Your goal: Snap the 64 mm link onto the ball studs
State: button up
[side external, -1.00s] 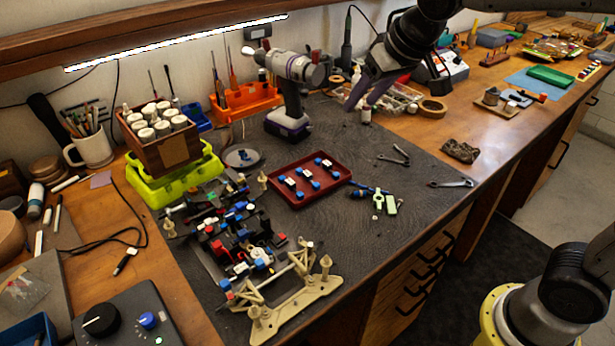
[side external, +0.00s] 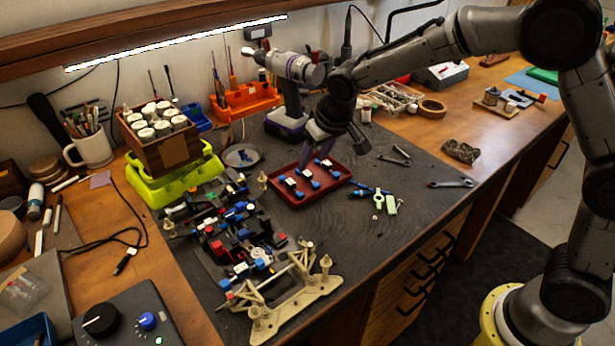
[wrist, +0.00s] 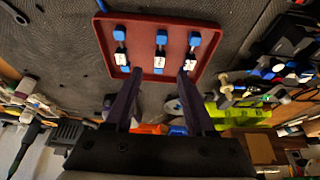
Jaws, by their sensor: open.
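Three short links with blue ends and white labels lie side by side in a red tray (side external: 299,205): a left link (side external: 290,187), a middle link (side external: 308,179) and a right link (side external: 327,168). The labels are too small to read, so I cannot tell which is 64 mm. My gripper (wrist: 159,74) is open and empty above the tray, with its fingers spread either side of the middle link (wrist: 160,52) in the wrist view. In the side view my gripper (side external: 312,150) hangs over the tray's back. The racecar chassis (side external: 245,235) stands left of the tray; its ball studs are too small to pick out.
A cordless drill (side external: 290,90) stands behind the tray. A lime-green bin (side external: 180,180) with a wooden box is at left. A blue-and-green tool (side external: 385,203) and wrenches (side external: 452,183) lie to the right.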

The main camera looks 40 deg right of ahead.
aim_at(308, 173)
jog(key=shift+x, duration=2.65)
jog(key=shift+s+d, duration=0.1)
jog(key=shift+s, duration=0.05)
grip_shut()
